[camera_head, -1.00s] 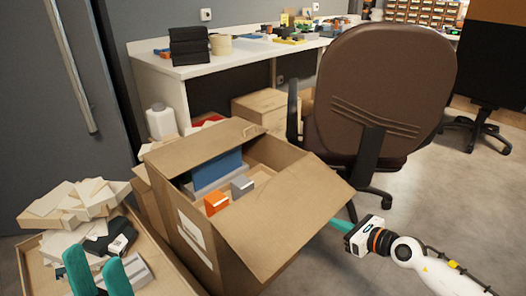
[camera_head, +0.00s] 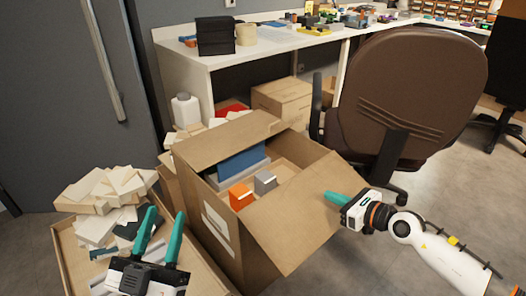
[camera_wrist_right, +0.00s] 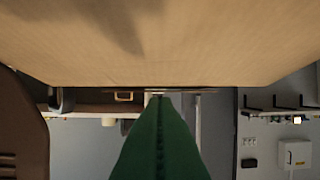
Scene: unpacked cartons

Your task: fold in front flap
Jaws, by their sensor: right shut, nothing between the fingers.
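The open carton (camera_head: 221,222) stands in the middle of the head view. Its front flap (camera_head: 290,218) slopes outward and down toward the lower right. My right gripper (camera_head: 329,196) is shut and empty, coming in from the right with its green tip overlapping the flap's right part. Contact cannot be told. In the right wrist view a broad cardboard face (camera_wrist_right: 160,45) fills the top, close to the green fingers (camera_wrist_right: 160,140). My left gripper (camera_head: 165,211) is open and empty at lower left, its fingers apart, above a second carton.
The carton holds an orange box (camera_head: 240,197), a grey box (camera_head: 265,182) and a blue item (camera_head: 242,160). Its back flap (camera_head: 225,140) is raised. The lower-left carton (camera_head: 62,255) holds pale blocks. A brown chair (camera_head: 410,95) stands behind my right arm.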

